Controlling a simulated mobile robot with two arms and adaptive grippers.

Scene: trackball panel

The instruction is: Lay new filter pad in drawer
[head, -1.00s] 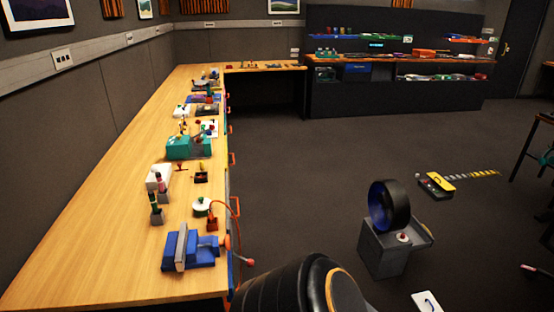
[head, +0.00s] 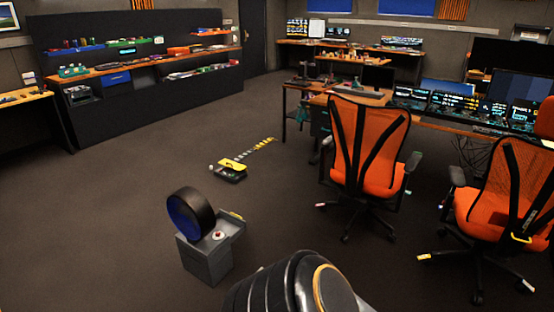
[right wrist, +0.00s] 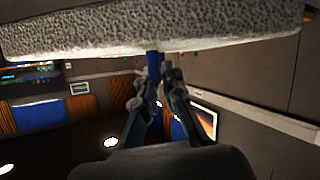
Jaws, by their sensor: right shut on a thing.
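My right gripper (right wrist: 161,78) is in the right wrist view, shut on the blue tab (right wrist: 153,65) of a pale, rough-textured pad (right wrist: 150,32). The pad spans the top of that view, beyond the fingertips, and part of it is outside the frame. In the head view a grey box (head: 204,262) stands on the floor with a large black and blue round housing (head: 190,215) on it. My left gripper is in neither view.
A yellow-topped case (head: 230,170) lies on the floor behind the box, near a striped strip (head: 257,148). Orange chairs (head: 367,150) stand at a desk on the right. Shelves (head: 140,75) are at the back left.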

